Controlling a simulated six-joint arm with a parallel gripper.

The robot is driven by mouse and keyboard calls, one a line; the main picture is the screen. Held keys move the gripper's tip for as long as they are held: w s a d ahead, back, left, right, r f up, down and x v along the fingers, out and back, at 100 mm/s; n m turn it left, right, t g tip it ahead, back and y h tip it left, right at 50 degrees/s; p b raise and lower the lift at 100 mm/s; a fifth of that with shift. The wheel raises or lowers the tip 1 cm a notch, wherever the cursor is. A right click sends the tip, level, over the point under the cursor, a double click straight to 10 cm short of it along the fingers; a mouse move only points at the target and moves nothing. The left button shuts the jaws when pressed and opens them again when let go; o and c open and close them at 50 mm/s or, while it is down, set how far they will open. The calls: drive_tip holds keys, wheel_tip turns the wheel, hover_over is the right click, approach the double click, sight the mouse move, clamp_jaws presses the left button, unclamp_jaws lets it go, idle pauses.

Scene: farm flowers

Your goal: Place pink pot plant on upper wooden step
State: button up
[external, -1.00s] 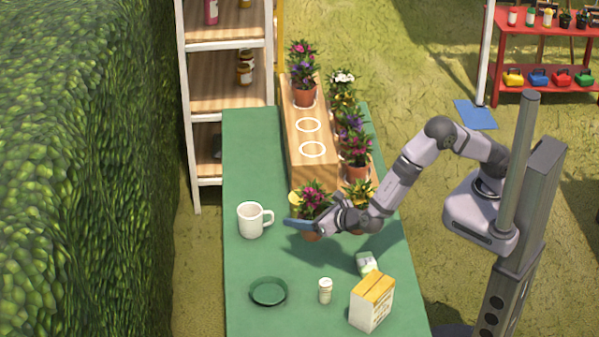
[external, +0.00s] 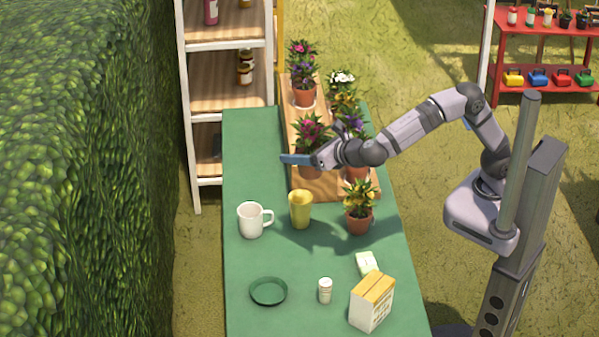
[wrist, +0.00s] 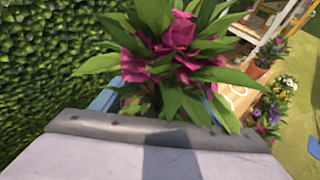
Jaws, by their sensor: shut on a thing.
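The pink pot plant (external: 312,130) has magenta flowers and green leaves above a terracotta pot, mostly hidden by my gripper. My gripper (external: 299,160) is shut on it and holds it upright at the near end of the upper wooden step (external: 294,119). I cannot tell whether the pot touches the step. In the wrist view the pink flowers (wrist: 178,40) fill the middle, with blue fingers on both sides. A purple-flowered pot (external: 304,88) stands at the step's far end. In the wrist view a white ring shows on the upper step (wrist: 232,97).
Several potted plants stand on the lower step (external: 362,188) to the right. A yellow cup (external: 300,209), white mug (external: 251,220), yellow-flowered pot (external: 359,212), green saucer (external: 268,292), small jar (external: 325,290) and carton (external: 371,303) stand on the green table (external: 245,160).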

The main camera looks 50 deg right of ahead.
drive_tip(key=w+d+m+h+p, duration=0.1)
drive_tip(key=w+d+p, duration=0.1)
drive_tip(key=w+d, duration=1.6)
drive_tip(key=w+d+m+h+p, duration=0.1)
drive_tip(key=w+d, duration=0.5)
drive_tip(key=d, duration=0.3)
drive_tip(key=w+d+h, duration=0.1)
drive_tip(key=w+d, duration=0.5)
drive_tip(key=d, duration=0.3)
drive_tip(key=shift+s+f+b, duration=0.15)
drive_tip(key=shift+f+b, duration=0.35)
drive_tip(key=shift+f, duration=7)
drive_tip(key=shift+f, duration=0.2)
drive_tip(key=o, duration=1.4)
drive_tip(key=shift+y, duration=0.3)
